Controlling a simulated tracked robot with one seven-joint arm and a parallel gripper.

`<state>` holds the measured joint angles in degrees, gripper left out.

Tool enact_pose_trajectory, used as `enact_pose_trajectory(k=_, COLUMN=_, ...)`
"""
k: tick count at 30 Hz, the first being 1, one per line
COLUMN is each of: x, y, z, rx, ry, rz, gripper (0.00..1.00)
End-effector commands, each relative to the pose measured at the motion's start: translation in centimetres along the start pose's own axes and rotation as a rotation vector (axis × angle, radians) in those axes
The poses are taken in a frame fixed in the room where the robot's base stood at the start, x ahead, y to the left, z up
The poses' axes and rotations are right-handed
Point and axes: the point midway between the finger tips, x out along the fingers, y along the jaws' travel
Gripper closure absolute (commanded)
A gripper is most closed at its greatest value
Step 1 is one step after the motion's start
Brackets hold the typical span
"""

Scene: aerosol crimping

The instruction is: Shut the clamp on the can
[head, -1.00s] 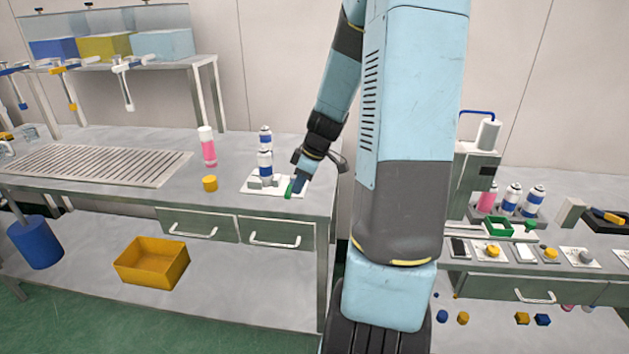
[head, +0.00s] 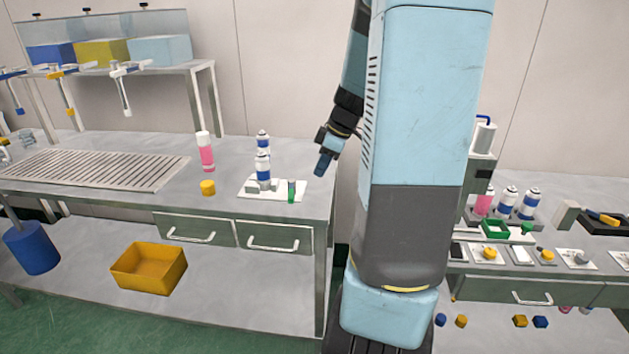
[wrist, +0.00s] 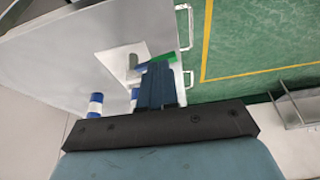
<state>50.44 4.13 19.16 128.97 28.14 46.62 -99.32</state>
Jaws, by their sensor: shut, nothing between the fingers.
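The clamp stands on a white base plate (head: 252,193) at the right part of the left bench. Its grey jaws (head: 265,185) are at the foot of a white and blue can (head: 263,168), which is upright. I cannot tell whether the jaws touch the can. The clamp's green handle (head: 292,190) is at the plate's right side; it also shows in the wrist view (wrist: 163,58), just past my fingertips. My gripper (head: 321,169) is shut and empty, above and to the right of the handle, apart from it. In the wrist view the fingers (wrist: 157,70) hide part of the can.
A second white and blue can (head: 263,142) stands behind the clamp. A pink can (head: 205,152) and a yellow cap (head: 208,188) stand left of it. Overhead hang tools (head: 124,88). Another bench (head: 600,285) with more cans and fixtures is at the right.

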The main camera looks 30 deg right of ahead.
Motion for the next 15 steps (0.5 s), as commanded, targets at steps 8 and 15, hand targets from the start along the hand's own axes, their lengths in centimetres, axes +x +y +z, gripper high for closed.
enact_pose_trajectory(k=8, x=-1.8, y=0.1, z=0.0, rx=0.000, ry=0.000, rz=0.000, gripper=1.00)
enact_pose_trajectory(k=15, x=-1.9, y=0.1, z=0.0, rx=0.000, ry=0.000, rz=0.000, gripper=1.00)
